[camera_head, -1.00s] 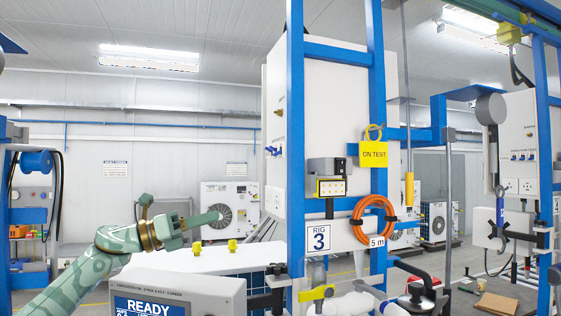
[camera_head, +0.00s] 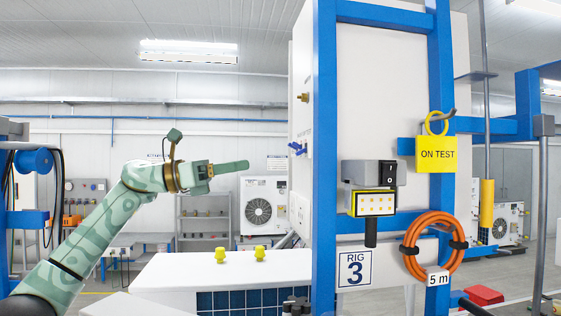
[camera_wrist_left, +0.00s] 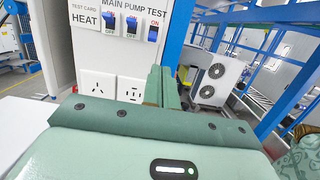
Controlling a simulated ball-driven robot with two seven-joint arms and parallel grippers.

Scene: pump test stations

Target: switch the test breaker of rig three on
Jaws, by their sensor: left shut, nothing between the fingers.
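The rig three frame is blue with a white cabinet (camera_head: 345,30) and a "RIG 3" sign (camera_head: 354,268). On the cabinet's left side, blue breaker levers (camera_head: 298,149) show edge-on in the head view. The left wrist view shows them from the front: the MAIN and PUMP levers (camera_wrist_left: 131,23) are up with OFF below. The TEST breaker lever (camera_wrist_left: 153,34) is down, with red ON above it. My left gripper (camera_head: 243,165) is shut and empty, left of the cabinet and apart from it. Its shut fingers (camera_wrist_left: 162,88) appear below the levers in the wrist view. My right gripper is not seen.
A yellow "ON TEST" padlock (camera_head: 436,155) and an orange hose coil (camera_head: 432,247) hang on the frame. A white-topped unit with two yellow caps (camera_head: 240,256) stands below my gripper. Sockets (camera_wrist_left: 98,83) lie under the breakers.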

